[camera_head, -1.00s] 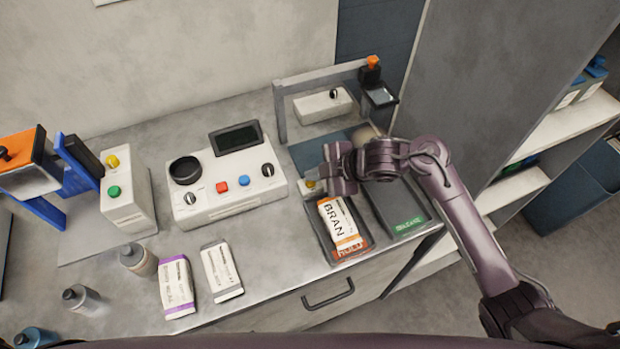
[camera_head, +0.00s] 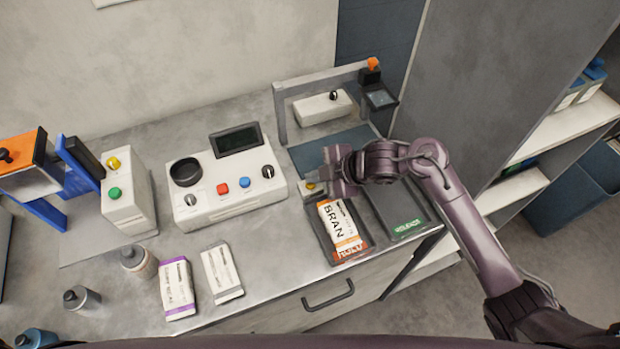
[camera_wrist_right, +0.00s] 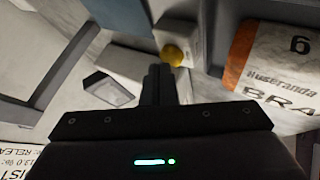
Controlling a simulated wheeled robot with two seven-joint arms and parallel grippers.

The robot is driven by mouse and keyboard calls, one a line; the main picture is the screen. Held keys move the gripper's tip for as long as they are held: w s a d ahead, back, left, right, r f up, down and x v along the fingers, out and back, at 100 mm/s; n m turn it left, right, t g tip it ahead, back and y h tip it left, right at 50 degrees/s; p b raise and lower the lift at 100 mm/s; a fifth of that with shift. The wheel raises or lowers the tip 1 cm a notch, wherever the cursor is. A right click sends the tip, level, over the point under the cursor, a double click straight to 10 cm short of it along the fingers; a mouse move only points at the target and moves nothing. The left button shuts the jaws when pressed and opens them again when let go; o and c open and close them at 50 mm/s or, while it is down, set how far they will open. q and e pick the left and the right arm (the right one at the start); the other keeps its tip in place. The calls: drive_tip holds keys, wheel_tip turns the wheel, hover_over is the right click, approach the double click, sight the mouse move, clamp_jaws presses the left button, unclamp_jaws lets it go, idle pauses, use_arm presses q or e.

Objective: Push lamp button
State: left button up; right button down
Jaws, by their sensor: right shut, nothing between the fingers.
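A small white box (camera_head: 309,194) with a round yellow button (camera_head: 310,186) stands on the counter just left of my right gripper (camera_head: 326,174). The box is partly hidden by the gripper in the head view. In the right wrist view the yellow button (camera_wrist_right: 172,55) faces the camera, close beyond and slightly right of the shut, empty fingers (camera_wrist_right: 160,72). I cannot tell whether the fingertips touch it. Which button is the lamp's is not marked legibly. My left gripper is not in view.
A BRAN sack (camera_head: 343,226) lies in a dark tray below the gripper, beside a second dark tray (camera_head: 400,208). A white control panel (camera_head: 229,185) stands left. A grey frame (camera_head: 281,115) stands behind. Another box (camera_head: 126,200) carries yellow and green buttons.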

sight(315, 187)
drive_tip(key=shift+r, duration=0.15)
wheel_tip(315, 187, up, 6)
drive_tip(key=p, duration=0.5)
drive_tip(key=shift+p, duration=0.35)
